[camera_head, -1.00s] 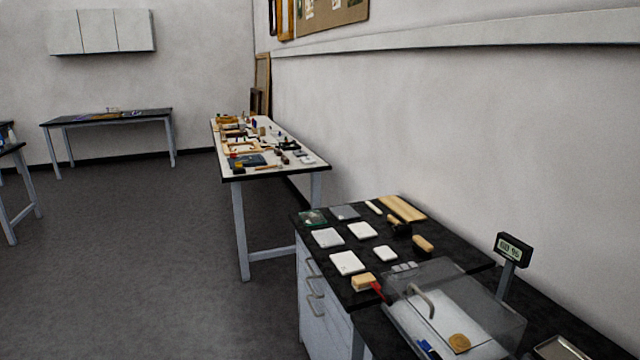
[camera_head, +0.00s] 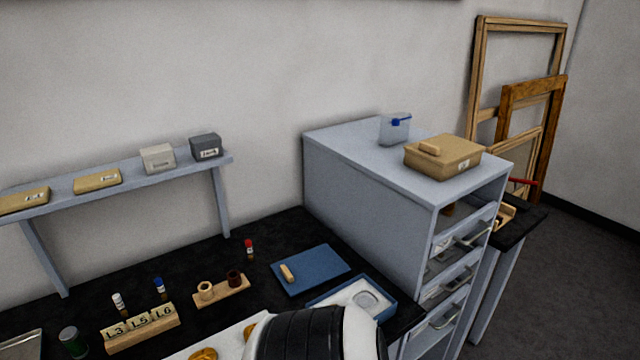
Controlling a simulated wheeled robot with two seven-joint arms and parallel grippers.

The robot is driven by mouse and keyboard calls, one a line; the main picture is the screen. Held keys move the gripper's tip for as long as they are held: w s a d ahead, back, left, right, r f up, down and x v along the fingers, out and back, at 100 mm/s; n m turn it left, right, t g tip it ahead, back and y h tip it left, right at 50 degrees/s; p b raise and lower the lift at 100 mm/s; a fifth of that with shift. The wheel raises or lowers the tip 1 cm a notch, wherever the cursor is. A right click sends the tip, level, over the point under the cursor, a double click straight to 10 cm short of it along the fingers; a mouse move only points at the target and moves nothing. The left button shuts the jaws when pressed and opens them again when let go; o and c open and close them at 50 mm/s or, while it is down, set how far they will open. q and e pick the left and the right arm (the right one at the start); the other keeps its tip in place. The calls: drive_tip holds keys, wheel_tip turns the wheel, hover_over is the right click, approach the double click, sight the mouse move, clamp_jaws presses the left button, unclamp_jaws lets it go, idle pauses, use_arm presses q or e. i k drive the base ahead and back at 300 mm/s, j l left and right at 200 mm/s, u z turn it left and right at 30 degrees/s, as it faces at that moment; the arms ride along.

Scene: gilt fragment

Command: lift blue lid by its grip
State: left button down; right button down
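The blue lid (camera_head: 318,268) lies flat on the black bench top, left of the grey cabinet. Its grip, a small light wooden bar (camera_head: 288,273), is near the lid's left edge. Right in front of the lid is an open blue box (camera_head: 388,304) with a white lining and a clear, rounded piece inside. A black and white link of my own arm covers the box's near-left part. Neither gripper shows, so whether they are open or shut is hidden.
The grey cabinet (camera_head: 365,190) with drawers stands close to the lid's right. A wooden stand (camera_head: 222,291), a red-capped vial (camera_head: 249,250) and a labelled block rack (camera_head: 140,330) are to its left. A raised shelf (camera_head: 130,178) runs behind; bare bench lies between shelf and lid.

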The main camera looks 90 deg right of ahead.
sight(299, 273)
drive_tip(key=z, duration=2.8)
